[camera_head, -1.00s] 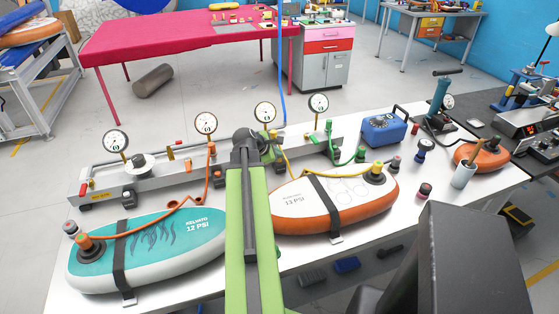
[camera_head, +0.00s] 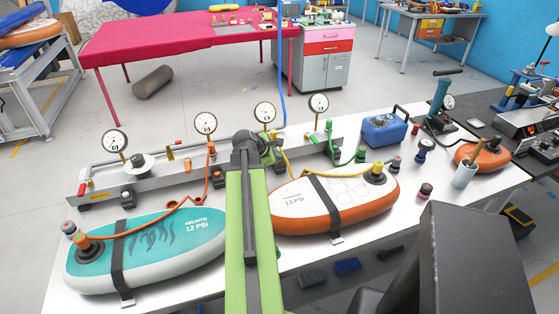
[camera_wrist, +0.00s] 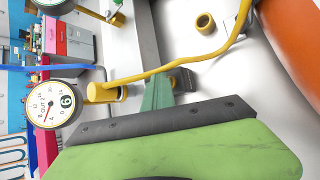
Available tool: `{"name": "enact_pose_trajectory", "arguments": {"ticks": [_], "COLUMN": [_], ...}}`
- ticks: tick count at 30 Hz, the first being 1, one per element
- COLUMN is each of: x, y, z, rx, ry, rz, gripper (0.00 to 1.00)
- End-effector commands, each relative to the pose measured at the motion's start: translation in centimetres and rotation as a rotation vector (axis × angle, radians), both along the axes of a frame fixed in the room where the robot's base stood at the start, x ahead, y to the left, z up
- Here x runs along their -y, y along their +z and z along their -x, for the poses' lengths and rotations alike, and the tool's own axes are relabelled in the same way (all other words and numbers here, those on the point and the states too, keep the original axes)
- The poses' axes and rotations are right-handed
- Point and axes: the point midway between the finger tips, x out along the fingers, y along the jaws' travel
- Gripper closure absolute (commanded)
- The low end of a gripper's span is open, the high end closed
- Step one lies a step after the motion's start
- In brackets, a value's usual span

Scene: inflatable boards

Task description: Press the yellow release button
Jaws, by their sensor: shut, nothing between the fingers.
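My gripper (camera_wrist: 158,92) shows in the wrist view as a narrow green tip above a dark plate, beside the yellow hose station. It looks shut and empty. In the head view it is mostly hidden behind my arm. A small dark block (camera_wrist: 184,80) is right beside the tip; I cannot make out a yellow button face on it. A yellow hose fitting (camera_wrist: 105,92) with a yellow hose (camera_wrist: 165,68) is left of the tip. The gauge rail (camera_head: 165,175) runs along the back of the white table.
A teal board (camera_head: 150,250) lies left of my arm and a white and orange board (camera_head: 335,207) right of it, both strapped. A blue box (camera_head: 384,130) stands behind the right board. A yellow ring (camera_wrist: 205,22) stands on the table.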

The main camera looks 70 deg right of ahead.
Motion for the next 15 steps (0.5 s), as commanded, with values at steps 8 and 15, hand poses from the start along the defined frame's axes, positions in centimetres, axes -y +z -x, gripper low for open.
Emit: {"name": "enact_pose_trajectory", "arguments": {"ticks": [8,15], "x": [0.0,0.0], "y": [1.3,1.9], "z": [0.0,0.0], "rx": [0.000,0.000], "ry": [-0.001,0.000], "rz": [-0.001,0.000], "gripper": [1.00,1.00]}}
